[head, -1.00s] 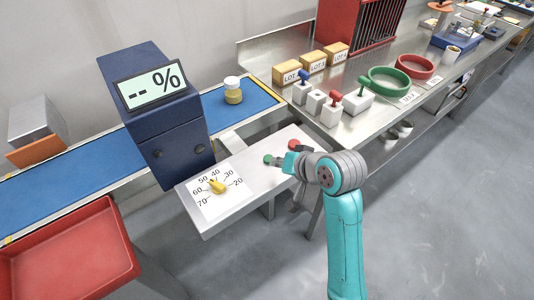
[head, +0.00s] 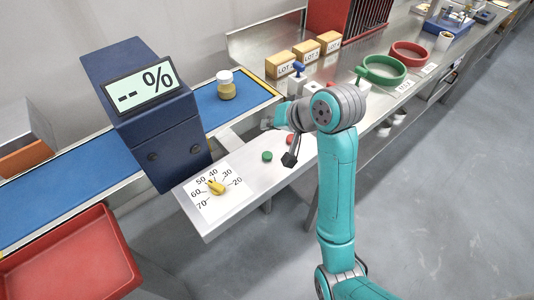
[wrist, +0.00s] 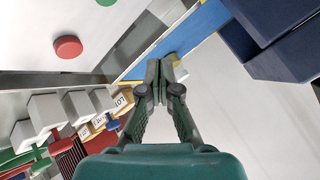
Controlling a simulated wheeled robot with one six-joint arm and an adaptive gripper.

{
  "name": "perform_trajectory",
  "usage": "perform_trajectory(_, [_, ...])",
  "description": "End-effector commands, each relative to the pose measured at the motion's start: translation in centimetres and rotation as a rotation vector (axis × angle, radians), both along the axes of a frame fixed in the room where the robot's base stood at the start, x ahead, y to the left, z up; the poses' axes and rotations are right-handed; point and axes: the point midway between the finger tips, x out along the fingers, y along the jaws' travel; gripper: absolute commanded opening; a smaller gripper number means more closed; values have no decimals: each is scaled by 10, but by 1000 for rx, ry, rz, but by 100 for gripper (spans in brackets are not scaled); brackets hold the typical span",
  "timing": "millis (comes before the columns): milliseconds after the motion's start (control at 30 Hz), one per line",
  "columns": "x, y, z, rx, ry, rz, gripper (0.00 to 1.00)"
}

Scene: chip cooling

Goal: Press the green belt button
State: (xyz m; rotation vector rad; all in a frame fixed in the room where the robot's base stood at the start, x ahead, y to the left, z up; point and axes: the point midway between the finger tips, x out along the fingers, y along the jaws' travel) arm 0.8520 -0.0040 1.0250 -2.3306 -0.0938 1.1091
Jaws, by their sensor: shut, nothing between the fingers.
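The green button (head: 267,156) sits on the grey control shelf in front of the blue belt, with a red button (head: 291,139) just to its right. In the wrist view the green button (wrist: 106,2) is cut by the top edge and the red button (wrist: 68,47) is below it to the left. My gripper (head: 266,123) is shut and empty, above and beyond the green button and apart from it. In the wrist view its closed fingertips (wrist: 163,72) point toward the belt area, away from both buttons.
A blue machine (head: 150,115) with a "-- %" display stands over the belt (head: 75,185). A yellow jar (head: 226,90) with a white lid stands on the belt. A yellow dial (head: 215,187) is left of the buttons. Lot boxes (head: 280,65) are on the bench at right.

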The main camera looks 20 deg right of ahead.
Motion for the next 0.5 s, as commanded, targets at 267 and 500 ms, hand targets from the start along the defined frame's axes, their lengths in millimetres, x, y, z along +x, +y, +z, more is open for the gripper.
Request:
perform_trajectory(267, [-1,0,-27,1,4,0,0])
perform_trajectory(500, [-1,0,-58,1,5,0,0])
